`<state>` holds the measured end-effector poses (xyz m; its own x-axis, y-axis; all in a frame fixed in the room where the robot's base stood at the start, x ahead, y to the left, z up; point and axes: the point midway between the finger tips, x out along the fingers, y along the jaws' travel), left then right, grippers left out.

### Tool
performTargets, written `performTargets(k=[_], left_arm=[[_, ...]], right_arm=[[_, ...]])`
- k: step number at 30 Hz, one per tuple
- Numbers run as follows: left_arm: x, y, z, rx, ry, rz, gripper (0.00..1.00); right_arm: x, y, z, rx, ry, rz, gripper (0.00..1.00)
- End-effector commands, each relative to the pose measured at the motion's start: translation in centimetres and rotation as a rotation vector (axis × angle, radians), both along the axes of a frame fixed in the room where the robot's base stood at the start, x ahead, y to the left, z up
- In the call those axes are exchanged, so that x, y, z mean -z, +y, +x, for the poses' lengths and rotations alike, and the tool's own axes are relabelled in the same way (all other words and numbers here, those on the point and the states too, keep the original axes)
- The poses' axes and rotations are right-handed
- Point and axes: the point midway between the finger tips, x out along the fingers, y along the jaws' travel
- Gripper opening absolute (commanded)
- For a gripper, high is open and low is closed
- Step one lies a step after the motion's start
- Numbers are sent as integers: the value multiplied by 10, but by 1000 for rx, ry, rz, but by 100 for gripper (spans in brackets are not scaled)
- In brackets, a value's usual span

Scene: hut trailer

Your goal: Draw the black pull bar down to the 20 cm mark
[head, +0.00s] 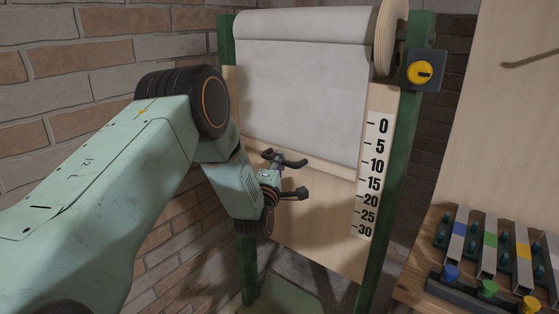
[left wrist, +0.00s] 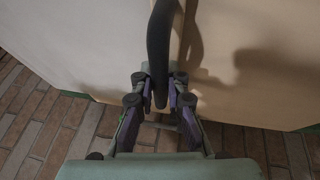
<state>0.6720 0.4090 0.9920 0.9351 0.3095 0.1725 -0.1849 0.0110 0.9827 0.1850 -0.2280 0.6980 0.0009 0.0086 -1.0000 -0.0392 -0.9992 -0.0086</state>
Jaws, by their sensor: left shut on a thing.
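The black pull bar (head: 292,162) shows as a dark curved piece at the lower edge of the white sheet (head: 302,95). In the left wrist view the black bar (left wrist: 160,40) runs down between the fingers. My left gripper (head: 285,177) is shut on it, in front of the board; the fingers also show in the wrist view (left wrist: 160,85). The number scale (head: 371,178), 0 to 30, is on the board's right side. The sheet's pale wooden bottom slat (head: 335,168) has its right end close to the 15 mark, above 20. My right gripper is out of view.
Green posts (head: 392,185) flank the board (head: 310,225). A box with a yellow knob (head: 420,73) is on the right post. A wooden bench (head: 412,278) with coloured parts is at the lower right. A brick wall (head: 90,60) is close on the left.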

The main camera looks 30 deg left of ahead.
Motion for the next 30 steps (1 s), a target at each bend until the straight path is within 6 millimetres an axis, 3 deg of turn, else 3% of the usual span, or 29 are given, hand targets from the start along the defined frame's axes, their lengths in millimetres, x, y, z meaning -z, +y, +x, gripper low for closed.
performTargets(k=[1,16,29,30], left_arm=[[12,2,-1,-6,2,-3,0],[72,2,-1,-7,3,-2,0],[75,3,0,-7,-3,-1,0],[75,3,0,-7,-3,-1,16]], right_arm=[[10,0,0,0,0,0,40],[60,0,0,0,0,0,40],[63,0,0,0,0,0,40],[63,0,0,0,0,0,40]])
